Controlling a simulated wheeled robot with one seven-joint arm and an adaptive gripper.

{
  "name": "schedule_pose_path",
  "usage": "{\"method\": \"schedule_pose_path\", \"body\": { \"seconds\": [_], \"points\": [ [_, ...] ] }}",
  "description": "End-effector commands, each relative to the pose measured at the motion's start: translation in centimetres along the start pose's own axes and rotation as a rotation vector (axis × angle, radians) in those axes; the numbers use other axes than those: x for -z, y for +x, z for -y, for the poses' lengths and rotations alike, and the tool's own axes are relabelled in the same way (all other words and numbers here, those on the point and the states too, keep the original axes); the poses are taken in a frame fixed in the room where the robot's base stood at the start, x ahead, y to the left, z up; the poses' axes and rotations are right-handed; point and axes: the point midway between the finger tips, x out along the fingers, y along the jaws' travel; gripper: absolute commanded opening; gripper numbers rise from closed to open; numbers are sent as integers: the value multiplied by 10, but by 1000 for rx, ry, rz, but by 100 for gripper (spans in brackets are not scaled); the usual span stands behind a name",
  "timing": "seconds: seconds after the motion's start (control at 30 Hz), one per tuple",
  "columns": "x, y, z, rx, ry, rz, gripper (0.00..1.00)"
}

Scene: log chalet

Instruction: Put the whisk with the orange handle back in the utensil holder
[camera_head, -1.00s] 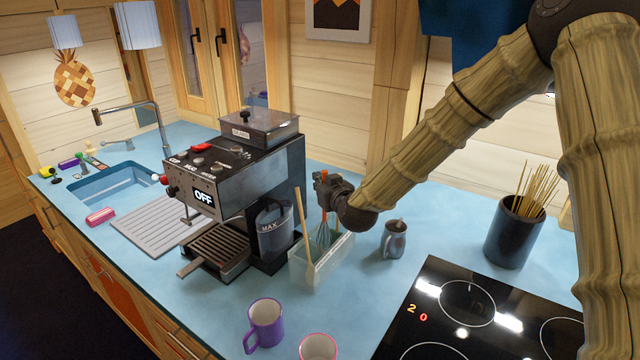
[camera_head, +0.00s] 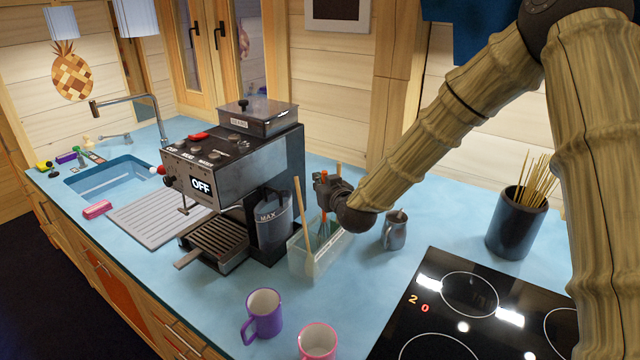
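The utensil holder (camera_head: 303,264) is a translucent rectangular box on the blue counter, right of the coffee machine. The whisk's orange handle (camera_head: 323,224) shows upright below my gripper (camera_head: 323,188), which appears shut on it. The whisk's lower end is down at the holder, apparently inside its walls; its wires are hard to make out. I cannot tell whether it touches the bottom. A wooden utensil (camera_head: 301,220) leans in the holder's left part.
The coffee machine (camera_head: 220,175) stands close left of the holder. A metal jug (camera_head: 395,231) stands close right. A purple mug (camera_head: 262,316) and a pink-rimmed mug (camera_head: 317,342) are in front. A black stove (camera_head: 455,320) and a dark pot of sticks (camera_head: 515,225) are further right.

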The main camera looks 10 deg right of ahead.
Motion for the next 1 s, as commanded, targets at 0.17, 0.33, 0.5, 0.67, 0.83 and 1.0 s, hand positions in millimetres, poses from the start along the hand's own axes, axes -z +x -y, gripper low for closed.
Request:
{"method": "schedule_pose_path", "body": {
  "seconds": [0.17,0.33,0.5,0.67,0.83,1.0],
  "points": [
    [-1,0,0,0,0,0,0],
    [-3,1,0,0,0,0,0],
    [-5,1,0,0,0,0,0],
    [-6,1,0,0,0,0,0],
    [-8,2,0,0,0,0,0],
    [-10,2,0,0,0,0,0]
  ]
}}
